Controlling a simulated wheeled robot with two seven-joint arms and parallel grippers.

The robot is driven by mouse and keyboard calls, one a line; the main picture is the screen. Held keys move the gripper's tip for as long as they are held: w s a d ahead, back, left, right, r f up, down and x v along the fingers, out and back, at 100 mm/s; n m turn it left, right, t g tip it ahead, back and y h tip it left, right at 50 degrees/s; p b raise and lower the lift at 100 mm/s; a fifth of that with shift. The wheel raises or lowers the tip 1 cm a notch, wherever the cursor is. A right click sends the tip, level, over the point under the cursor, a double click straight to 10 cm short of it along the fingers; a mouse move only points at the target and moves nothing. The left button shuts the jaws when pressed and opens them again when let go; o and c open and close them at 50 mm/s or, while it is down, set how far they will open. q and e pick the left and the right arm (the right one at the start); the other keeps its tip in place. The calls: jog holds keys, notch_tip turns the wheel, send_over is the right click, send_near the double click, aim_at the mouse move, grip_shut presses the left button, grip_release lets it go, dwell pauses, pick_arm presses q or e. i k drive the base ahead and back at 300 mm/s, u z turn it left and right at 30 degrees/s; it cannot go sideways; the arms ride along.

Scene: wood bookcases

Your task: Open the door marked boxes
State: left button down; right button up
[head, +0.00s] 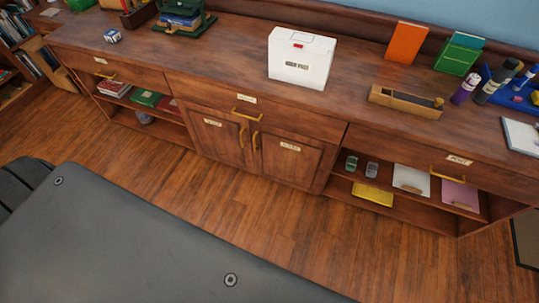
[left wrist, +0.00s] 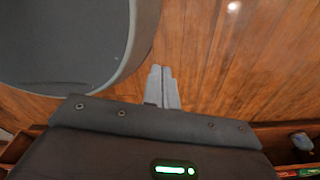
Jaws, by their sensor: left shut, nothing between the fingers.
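The middle of the long wooden cabinet has two closed doors side by side. The left door (head: 213,138) and the right door (head: 288,168) each carry a small pale label, too small to read, so I cannot tell which is marked boxes. Each has an upright brass handle near the middle seam, the left handle (head: 241,137) and the right handle (head: 254,141). My left gripper (left wrist: 162,69) shows in the left wrist view, shut and empty, over the wooden floor. It is not in the head view, and the doors are not in the left wrist view. My right gripper is not in view.
A closed drawer (head: 253,109) sits above the doors. Open shelves flank them, the right one holding a yellow box (head: 372,193) and several other things. A white box (head: 300,60) stands on the cabinet top. Wooden floor (head: 240,213) in front of the doors is clear.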

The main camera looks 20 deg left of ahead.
aim_at(303, 163)
jog(key=u, duration=0.45)
jog(key=i, duration=0.6)
jog(key=u, duration=1.25)
jog(key=k, duration=0.6)
jog(key=z, duration=1.6)
